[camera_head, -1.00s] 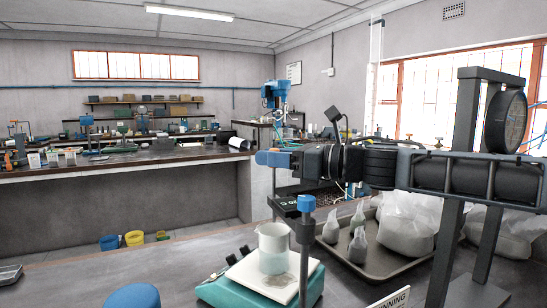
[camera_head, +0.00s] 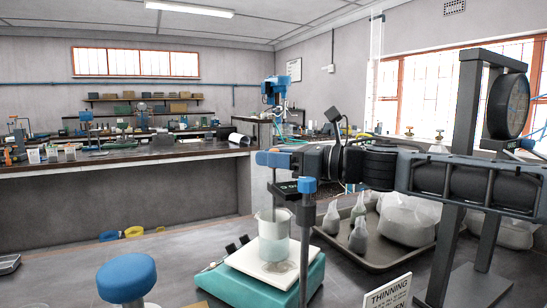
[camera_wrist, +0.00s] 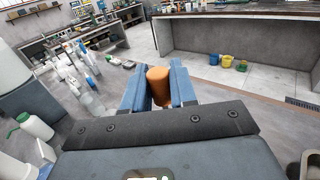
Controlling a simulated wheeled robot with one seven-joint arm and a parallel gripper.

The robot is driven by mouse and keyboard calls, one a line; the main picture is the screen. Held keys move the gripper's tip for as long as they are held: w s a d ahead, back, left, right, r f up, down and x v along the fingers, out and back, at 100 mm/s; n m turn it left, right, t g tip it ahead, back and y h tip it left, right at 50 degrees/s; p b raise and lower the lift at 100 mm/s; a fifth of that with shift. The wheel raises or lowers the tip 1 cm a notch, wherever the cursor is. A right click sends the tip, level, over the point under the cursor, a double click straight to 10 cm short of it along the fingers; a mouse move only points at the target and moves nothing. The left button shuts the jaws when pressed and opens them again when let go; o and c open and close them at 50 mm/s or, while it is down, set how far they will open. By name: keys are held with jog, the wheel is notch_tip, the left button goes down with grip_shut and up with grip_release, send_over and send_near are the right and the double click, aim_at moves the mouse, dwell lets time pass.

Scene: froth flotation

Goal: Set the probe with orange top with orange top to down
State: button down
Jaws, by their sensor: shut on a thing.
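My gripper (camera_head: 266,158) is shut on the orange top (camera_wrist: 158,84) of the probe, which sits between the two blue fingers in the wrist view. In the head view the orange top is hidden by the fingers. The probe's thin rod (camera_head: 274,190) hangs about upright below the gripper and reaches down into the glass beaker (camera_head: 273,238). I cannot tell whether its tip touches the beaker's bottom. The beaker stands on the white plate of a teal stirrer (camera_head: 312,289).
A blue-capped post (camera_head: 307,187) stands in front of the beaker's right side. A tray (camera_head: 375,262) with several bags is at the right. A white sign (camera_head: 388,294) stands at the front right.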

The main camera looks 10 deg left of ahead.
jog(key=c, duration=1)
grip_release()
jog(key=shift+d, duration=0.1)
jog(key=b+v, duration=0.1)
jog(key=v, duration=0.6)
jog(key=shift+d, duration=0.35)
jog(key=shift+s+r, duration=0.1)
jog(key=shift+s, duration=0.05)
